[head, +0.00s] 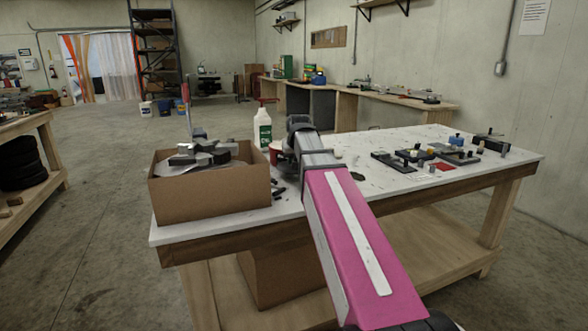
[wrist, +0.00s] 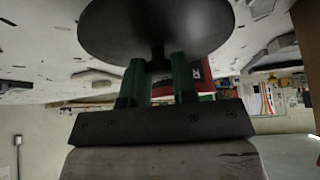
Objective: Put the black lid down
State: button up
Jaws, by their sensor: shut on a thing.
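The black lid (wrist: 155,25) is a round dark disc with a small knob, filling the top middle of the wrist view. My gripper (wrist: 158,64) has green fingers closed on the knob between them. In the head view my pink and grey arm reaches over the white-topped table (head: 345,150), and it mostly hides the gripper. I cannot make out the lid clearly there. The wrist picture appears upside down, with the speckled tabletop along its top. I cannot tell whether the lid touches the table.
An open cardboard box (head: 212,195) with grey parts stands at the table's left end. A white bottle (head: 262,131) and a red container (head: 275,154) stand behind my arm. Several black fixtures (head: 400,163) lie on the right. Bare tabletop shows around the middle and front right.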

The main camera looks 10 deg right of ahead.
jog(key=shift+f, duration=1.75)
jog(key=o, duration=0.9)
jog(key=shift+f, duration=0.1)
jog(key=v, duration=1.2)
jog(key=x, duration=1.2)
